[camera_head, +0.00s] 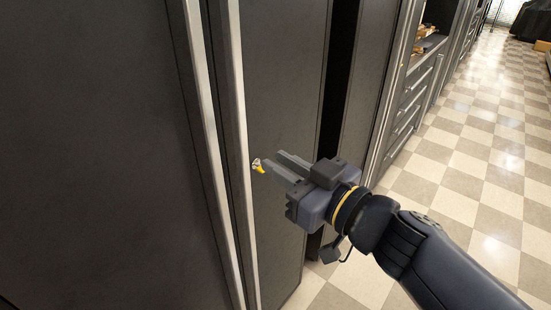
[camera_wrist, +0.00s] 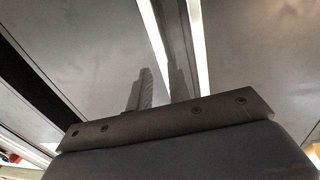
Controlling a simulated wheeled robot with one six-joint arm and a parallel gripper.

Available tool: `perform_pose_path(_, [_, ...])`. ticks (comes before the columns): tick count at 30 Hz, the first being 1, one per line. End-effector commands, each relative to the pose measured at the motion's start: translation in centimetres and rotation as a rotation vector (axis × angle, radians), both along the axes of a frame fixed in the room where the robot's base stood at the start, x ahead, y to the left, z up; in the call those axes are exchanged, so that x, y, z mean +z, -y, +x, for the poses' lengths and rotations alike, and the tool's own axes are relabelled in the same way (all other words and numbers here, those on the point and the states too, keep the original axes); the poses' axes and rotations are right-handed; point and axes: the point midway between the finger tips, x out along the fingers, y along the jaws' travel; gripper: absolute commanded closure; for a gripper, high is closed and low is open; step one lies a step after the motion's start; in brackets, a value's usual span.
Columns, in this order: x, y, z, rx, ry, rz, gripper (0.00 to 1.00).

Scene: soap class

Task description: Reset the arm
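My gripper (camera_head: 271,158) is in front of dark, tall cabinet doors, with its two fingers pointing left toward a door edge. The fingers are parallel with a narrow gap, and I see nothing held between them. In the wrist view my gripper (camera_wrist: 161,80) also shows two separate fingers with the door surfaces behind. A small white and yellow thing (camera_head: 258,166) shows just beyond one fingertip. I cannot tell whether it touches the finger or is fixed to the door.
Two long, light vertical handles or edge strips (camera_head: 235,120) run down the dark doors (camera_head: 100,130) close to the fingertips. A dark gap (camera_head: 338,90) lies behind the gripper. Drawers (camera_head: 412,100) stand farther back. The checkered floor (camera_head: 480,160) on the right is open.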

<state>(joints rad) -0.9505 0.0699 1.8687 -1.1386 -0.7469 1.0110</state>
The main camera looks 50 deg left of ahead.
Motion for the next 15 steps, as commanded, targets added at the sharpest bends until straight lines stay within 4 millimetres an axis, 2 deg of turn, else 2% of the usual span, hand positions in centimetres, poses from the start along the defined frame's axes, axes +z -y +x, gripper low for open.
perform_pose_path(8, [0.0,-0.2,0.0,0.0,0.0,0.0,0.81])
perform_pose_path(11, [0.0,-0.9,0.0,0.002,0.001,0.0,0.81])
perform_pose_path(15, [-0.1,-2.9,-0.2,0.003,0.0,-0.001,0.81])
